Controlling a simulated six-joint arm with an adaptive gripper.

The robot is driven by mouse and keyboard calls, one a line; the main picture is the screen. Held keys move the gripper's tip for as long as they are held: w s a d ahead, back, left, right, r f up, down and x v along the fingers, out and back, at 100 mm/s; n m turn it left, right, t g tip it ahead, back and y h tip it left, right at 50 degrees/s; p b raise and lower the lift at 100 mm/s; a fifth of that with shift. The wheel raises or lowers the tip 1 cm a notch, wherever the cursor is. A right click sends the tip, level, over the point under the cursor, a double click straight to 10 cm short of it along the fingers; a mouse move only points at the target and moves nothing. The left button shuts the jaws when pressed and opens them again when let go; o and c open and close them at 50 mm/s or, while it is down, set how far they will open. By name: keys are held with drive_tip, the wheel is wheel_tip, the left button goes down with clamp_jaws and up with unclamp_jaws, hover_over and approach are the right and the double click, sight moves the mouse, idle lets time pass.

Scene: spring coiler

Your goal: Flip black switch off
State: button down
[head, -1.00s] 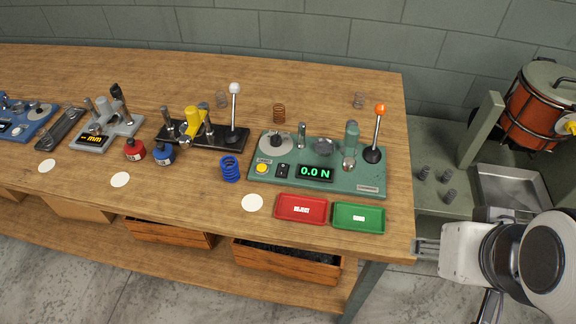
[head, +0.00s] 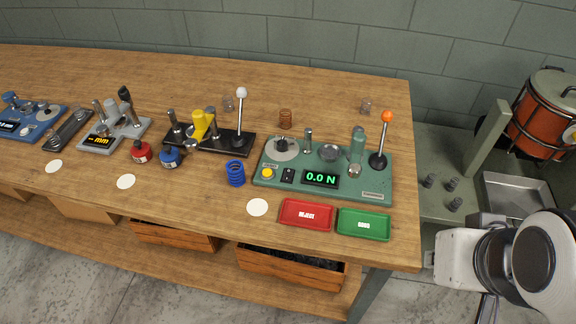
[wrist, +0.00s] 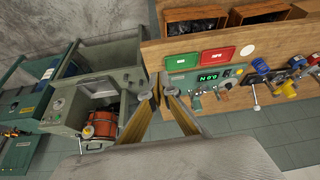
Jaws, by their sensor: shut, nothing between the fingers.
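The black switch (head: 288,175) is a small dark rocker on the green tester (head: 262,185), between the yellow button (head: 267,173) and the display (head: 321,179), which reads 0.0 N in green. Its on or off position is too small to tell.
A red tray (head: 307,214) and a green tray (head: 363,225) lie in front of the tester. An orange-knobbed lever (head: 386,116) stands up at its right. A blue spring (head: 235,174) is on its left. A red drum (head: 540,120) stands beyond the bench's right end.

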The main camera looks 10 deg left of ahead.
drive_tip(key=a, duration=0.1)
drive_tip(key=g, duration=0.1)
hover_over(289, 170)
drive_tip(key=s, duration=0.5)
wheel_tip(289, 170, down, 5)
drive_tip(key=shift+m, duration=0.3)
drive_tip(key=shift+f, duration=0.15)
idle(0.4)
drive_tip(key=shift+s+f+x, duration=0.1)
drive_tip(key=shift+s+x, duration=0.1)
drive_tip(key=shift+x, duration=2.1)
drive_tip(key=shift+s+f+x, duration=0.1)
drive_tip(key=shift+s+x, duration=0.1)
drive_tip(key=shift+x, duration=2.1)
drive_tip(key=shift+s+f+x, duration=0.1)
drive_tip(key=shift+s+x, duration=0.1)
drive_tip(key=shift+x, duration=2.05)
drive_tip(key=shift+d, duration=0.1)
